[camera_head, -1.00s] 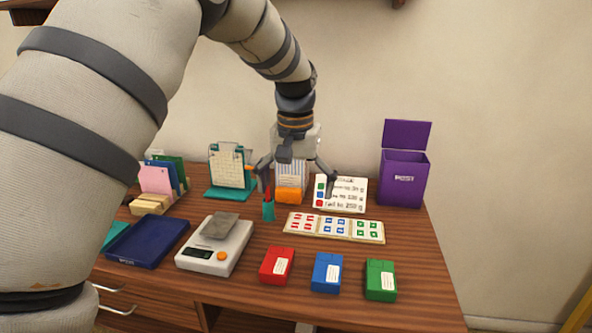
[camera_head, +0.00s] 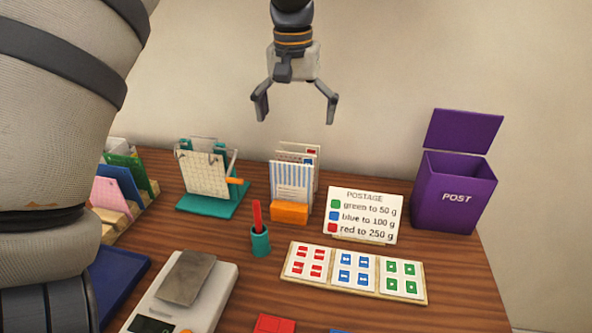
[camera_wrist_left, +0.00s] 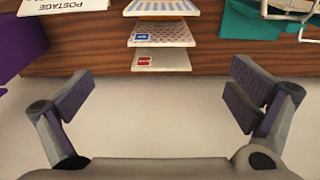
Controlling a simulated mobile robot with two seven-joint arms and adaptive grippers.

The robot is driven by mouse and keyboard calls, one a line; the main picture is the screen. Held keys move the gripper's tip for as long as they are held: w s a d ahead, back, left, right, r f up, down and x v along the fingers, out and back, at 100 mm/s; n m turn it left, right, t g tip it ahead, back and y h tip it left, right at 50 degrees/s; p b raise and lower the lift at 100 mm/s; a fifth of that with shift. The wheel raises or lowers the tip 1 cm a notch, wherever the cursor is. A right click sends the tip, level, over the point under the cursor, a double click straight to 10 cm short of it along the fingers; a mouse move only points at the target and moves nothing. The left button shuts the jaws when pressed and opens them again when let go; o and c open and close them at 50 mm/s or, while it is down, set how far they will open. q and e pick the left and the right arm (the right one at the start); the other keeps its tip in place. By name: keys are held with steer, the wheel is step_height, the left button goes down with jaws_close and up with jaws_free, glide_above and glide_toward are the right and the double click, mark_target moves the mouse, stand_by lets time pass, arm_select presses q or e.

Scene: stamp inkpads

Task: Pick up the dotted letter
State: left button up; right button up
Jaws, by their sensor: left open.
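Several letters stand upright in an orange holder (camera_head: 289,212) at the back of the desk. The front one is a striped letter (camera_head: 291,184). Behind it is a dotted letter (camera_wrist_left: 160,35) with a blue stamp, seen from above in the left wrist view. It is mostly hidden in the head view. The rearmost is a pale letter (camera_wrist_left: 165,61) with a red stamp. My left gripper (camera_head: 296,119) is open and empty, above the letters and apart from them; its fingers (camera_wrist_left: 162,92) are spread wide in the left wrist view. My right gripper is not in view.
A postage sign (camera_head: 363,214) and purple post box (camera_head: 455,197) stand right of the holder. A teal calendar stand (camera_head: 213,200) is on the left. A pen cup (camera_head: 260,242), stamp tray (camera_head: 353,271) and scale (camera_head: 182,293) are in front.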

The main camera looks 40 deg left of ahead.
mark_target(296, 155)
arm_select(q)
steer(key=f, duration=0.9)
steer(key=shift+w+a+f, duration=0.2)
steer(key=shift+a+f, duration=0.05)
steer(key=shift+f, duration=0.1)
steer(key=c, duration=0.9)
